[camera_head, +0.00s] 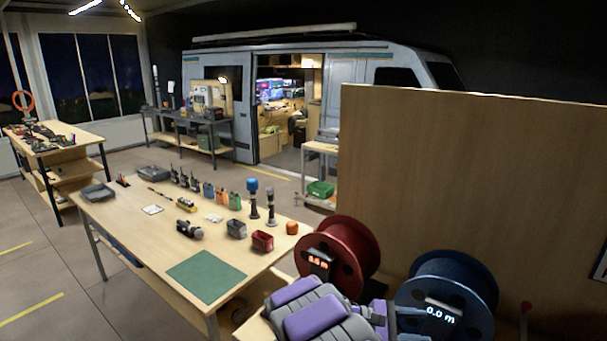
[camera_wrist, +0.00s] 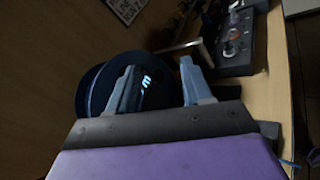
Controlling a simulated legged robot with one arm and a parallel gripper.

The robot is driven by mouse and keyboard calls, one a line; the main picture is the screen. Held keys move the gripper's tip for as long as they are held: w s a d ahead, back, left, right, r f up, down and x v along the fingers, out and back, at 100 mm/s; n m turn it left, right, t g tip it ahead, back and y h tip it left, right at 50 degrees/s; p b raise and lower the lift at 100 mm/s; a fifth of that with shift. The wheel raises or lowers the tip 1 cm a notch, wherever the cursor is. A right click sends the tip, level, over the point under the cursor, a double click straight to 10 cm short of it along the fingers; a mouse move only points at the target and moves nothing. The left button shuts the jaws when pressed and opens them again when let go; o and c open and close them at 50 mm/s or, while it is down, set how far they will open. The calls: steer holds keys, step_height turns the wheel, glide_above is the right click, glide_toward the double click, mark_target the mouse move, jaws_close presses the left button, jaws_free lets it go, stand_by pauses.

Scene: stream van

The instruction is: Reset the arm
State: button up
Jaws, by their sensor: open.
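My gripper (camera_wrist: 158,82) shows in the wrist view with two pale blue fingers spread apart. It is open, with nothing held between the fingers. Behind the left finger is a dark blue reel (camera_wrist: 98,88), partly hidden by the finger. In the head view my purple and grey arm is at the bottom, low beside the blue reel (camera_head: 455,283) with its "0.0 m" display. The gripper's end shows only partly there, so I cannot tell whether it touches the reel.
A red reel (camera_head: 350,245) stands just behind my arm. A wooden panel (camera_head: 480,180) rises behind the reels. A workbench (camera_head: 135,222) with microphones, radios, bins and a green mat (camera_head: 206,276) is at left. A van (camera_head: 345,75) stands behind. Floor is clear at far left.

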steer(key=s+d+r+m+g+y, duration=0.15)
steer(key=s+m+y, duration=0.25)
steer(key=s, duration=0.6)
steer(key=s+r+m+g+y, duration=0.2)
steer(key=s+r+m+y, duration=0.15)
steer(key=s, duration=0.75)
steer(key=s+a+m+t+y, duration=0.3)
steer(key=s+a+y, duration=0.6)
steer(key=s+a, duration=0.4)
steer(key=shift+s+a+f+m, duration=0.25)
steer(key=shift+s+f+m, duration=0.2)
steer(key=shift+s+m, duration=0.5)
steer(key=shift+s, duration=0.15)
